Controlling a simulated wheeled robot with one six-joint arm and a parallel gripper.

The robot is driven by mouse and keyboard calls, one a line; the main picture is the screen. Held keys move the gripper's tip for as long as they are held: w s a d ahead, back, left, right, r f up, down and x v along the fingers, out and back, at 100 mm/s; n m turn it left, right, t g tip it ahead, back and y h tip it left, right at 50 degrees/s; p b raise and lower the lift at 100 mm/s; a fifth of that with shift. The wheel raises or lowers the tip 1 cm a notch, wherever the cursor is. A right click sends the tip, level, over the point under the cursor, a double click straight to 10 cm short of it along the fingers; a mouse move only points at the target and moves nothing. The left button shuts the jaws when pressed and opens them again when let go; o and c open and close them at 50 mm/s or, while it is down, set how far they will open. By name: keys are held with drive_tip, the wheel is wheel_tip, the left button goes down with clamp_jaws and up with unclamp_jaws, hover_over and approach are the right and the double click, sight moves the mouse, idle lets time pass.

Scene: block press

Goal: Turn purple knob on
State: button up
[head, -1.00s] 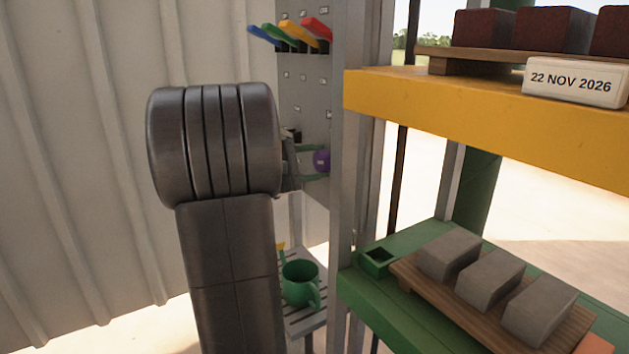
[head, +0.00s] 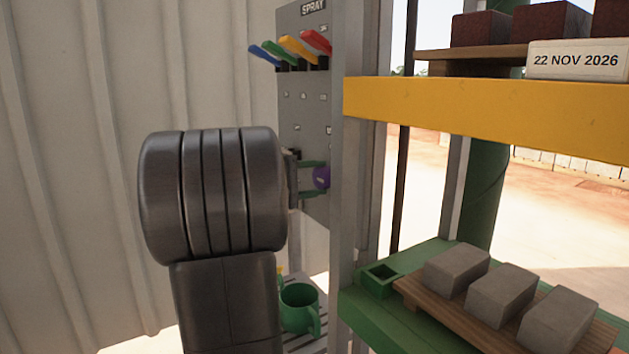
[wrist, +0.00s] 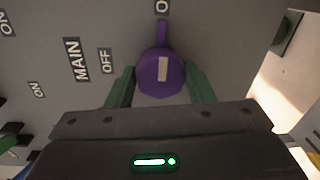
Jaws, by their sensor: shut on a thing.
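The purple knob (head: 321,177) is on the grey control panel, partly hidden by the frame post in the head view. In the wrist view the purple knob (wrist: 162,76) shows a pale mark running nearly upright in the picture, and a purple tab at its top beside a cut-off label starting with "O". My gripper (wrist: 160,86) has its green fingers on both sides of the knob and is shut on it. In the head view my gripper (head: 307,179) reaches the knob from the left. "MAIN" and "OFF" labels stand left of the knob.
Blue, green, yellow and red levers (head: 290,50) stick out above the knob. A green mug (head: 299,308) stands on a slatted shelf below. A yellow beam (head: 480,110) and a board with grey blocks (head: 500,295) are at the right. A corrugated wall is at the left.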

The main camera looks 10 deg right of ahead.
drive_tip(key=shift+f, duration=0.1)
drive_tip(key=o, duration=1)
drive_tip(key=p+v, duration=0.3)
drive_tip(key=v, duration=1)
drive_tip(key=shift+s+a, duration=0.15)
drive_tip(key=shift+a, duration=0.2)
drive_tip(key=b+x, duration=0.3)
drive_tip(key=x, duration=1)
drive_tip(key=shift+d, duration=0.4)
